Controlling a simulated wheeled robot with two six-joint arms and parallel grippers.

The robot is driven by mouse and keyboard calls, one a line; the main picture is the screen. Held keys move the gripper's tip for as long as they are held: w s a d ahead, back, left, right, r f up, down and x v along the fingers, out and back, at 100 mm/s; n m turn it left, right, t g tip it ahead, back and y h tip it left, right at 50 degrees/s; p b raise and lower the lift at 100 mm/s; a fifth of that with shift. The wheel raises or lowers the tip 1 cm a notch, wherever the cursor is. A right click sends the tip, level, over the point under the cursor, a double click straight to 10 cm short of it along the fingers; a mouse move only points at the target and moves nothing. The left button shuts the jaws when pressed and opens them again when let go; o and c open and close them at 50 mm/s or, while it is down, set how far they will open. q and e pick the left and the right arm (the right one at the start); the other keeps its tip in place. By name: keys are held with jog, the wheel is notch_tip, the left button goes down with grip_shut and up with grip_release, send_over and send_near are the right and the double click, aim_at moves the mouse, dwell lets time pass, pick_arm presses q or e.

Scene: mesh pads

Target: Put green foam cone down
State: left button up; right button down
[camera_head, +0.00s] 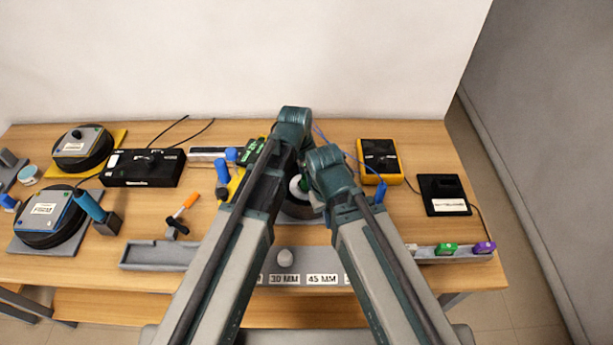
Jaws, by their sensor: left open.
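My left gripper (291,160) is at the middle of the table, mostly hidden by my own arm links; what shows of it is open. My right gripper is hidden behind its teal wrist links, just right of and lower than the left one, so its jaws cannot be seen. A small round white and green piece (304,185) shows between the two arms, over a dark round base (300,211). I cannot tell whether this piece is the green foam cone, or whether a gripper touches it. No cone shape shows clearly anywhere else.
Black round devices (50,216), a black box (143,168) and tools stand left. A yellow meter (379,160) and black pad (444,194) stand right.

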notch_tip(320, 180, up, 12)
jog(key=p, duration=1.1)
jog(key=shift+p, duration=0.3)
jog(key=shift+f, duration=0.1)
